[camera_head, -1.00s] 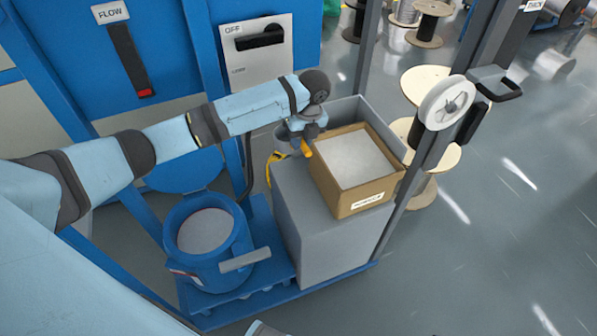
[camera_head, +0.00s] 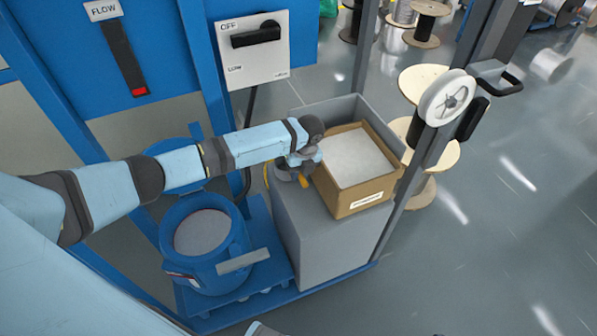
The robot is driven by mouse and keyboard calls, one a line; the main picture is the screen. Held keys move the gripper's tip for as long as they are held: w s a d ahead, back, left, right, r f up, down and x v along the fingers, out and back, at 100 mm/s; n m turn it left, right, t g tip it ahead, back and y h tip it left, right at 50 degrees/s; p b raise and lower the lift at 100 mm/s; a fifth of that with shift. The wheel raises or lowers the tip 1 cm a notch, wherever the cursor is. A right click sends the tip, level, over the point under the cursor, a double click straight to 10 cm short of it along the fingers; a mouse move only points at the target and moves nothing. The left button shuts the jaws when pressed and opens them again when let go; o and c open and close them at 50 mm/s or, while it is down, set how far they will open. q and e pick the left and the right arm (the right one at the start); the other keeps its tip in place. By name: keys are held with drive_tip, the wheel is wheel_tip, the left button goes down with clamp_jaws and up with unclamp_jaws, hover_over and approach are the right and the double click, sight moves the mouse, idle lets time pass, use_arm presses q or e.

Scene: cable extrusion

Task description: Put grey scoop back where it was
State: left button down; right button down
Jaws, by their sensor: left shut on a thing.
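My left gripper (camera_head: 303,177) is at the left edge of an open cardboard box (camera_head: 343,207) with pale grey contents (camera_head: 355,157). It is shut on the grey scoop (camera_head: 284,173), of which only a small rounded grey part shows beside the fingers. The rest of the scoop is hidden by the gripper and wrist. The scoop is over the left part of the grey stand's top, close to the box wall; I cannot tell whether it touches the stand. My right gripper is not in view.
The box stands on a grey stand (camera_head: 327,240) with a raised back wall. A blue bucket (camera_head: 190,262) of pale material stands left of it on a blue platform. A dark upright post (camera_head: 400,212) and white spool (camera_head: 446,98) are to the right. A switch panel (camera_head: 256,60) is behind.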

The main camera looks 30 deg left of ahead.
use_arm(q)
drive_tip(key=c, duration=1)
unclamp_jaws()
drive_tip(key=shift+f, duration=0.1)
drive_tip(key=shift+c, duration=0.2)
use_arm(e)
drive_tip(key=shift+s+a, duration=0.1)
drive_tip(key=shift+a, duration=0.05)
use_arm(q)
wheel_tip(320, 180, up, 12)
drive_tip(key=w+d+p, duration=0.1)
drive_tip(key=shift+d, duration=0.3)
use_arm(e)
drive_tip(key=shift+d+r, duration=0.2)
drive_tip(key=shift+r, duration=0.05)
use_arm(q)
drive_tip(key=shift+w, duration=0.1)
